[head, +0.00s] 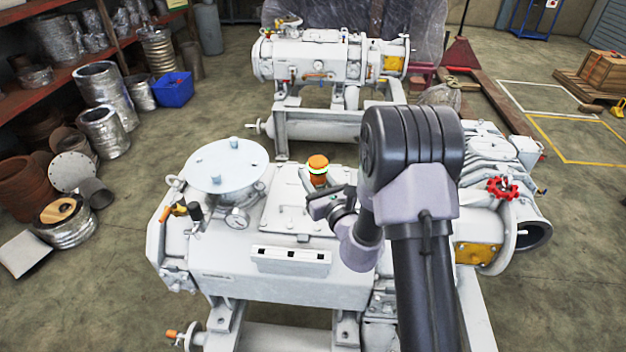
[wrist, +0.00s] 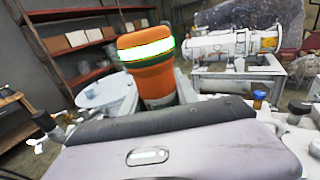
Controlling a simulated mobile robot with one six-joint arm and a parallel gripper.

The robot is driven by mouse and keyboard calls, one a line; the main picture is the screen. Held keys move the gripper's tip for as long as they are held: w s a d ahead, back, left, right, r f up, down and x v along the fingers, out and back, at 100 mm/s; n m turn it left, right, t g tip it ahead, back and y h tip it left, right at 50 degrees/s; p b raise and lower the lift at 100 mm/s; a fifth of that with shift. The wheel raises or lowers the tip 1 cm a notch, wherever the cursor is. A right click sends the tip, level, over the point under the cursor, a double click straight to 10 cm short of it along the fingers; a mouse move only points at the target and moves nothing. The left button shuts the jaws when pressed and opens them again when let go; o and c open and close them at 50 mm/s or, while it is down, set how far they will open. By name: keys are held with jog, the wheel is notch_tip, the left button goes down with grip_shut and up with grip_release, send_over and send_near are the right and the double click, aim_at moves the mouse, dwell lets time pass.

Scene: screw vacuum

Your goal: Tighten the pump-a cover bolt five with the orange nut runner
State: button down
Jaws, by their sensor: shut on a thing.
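The orange nut runner (head: 317,163) has an orange cap with a bright white-green band. It stands about upright over the rear right part of a square cover plate (head: 283,212) on the near white pump (head: 215,262). Small bolts lie along the cover's edge, but I cannot tell which is bolt five, or whether the tool touches one.
A white slotted rack (head: 290,260) sits at the pump's front edge. A round lid (head: 226,166) with a gauge stands left of the cover. A second pump (head: 325,60) stands behind. My arm hides the near pump's right middle; a red handwheel (head: 502,188) is at right.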

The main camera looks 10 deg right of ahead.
jog(key=shift+f+b, duration=2.35)
jog(key=shift+f, duration=0.45)
jog(key=shift+f+b, duration=0.45)
jog(key=shift+f, duration=0.1)
jog(key=shift+r, duration=0.15)
jog(key=c, duration=1.7)
grip_release()
grip_shut()
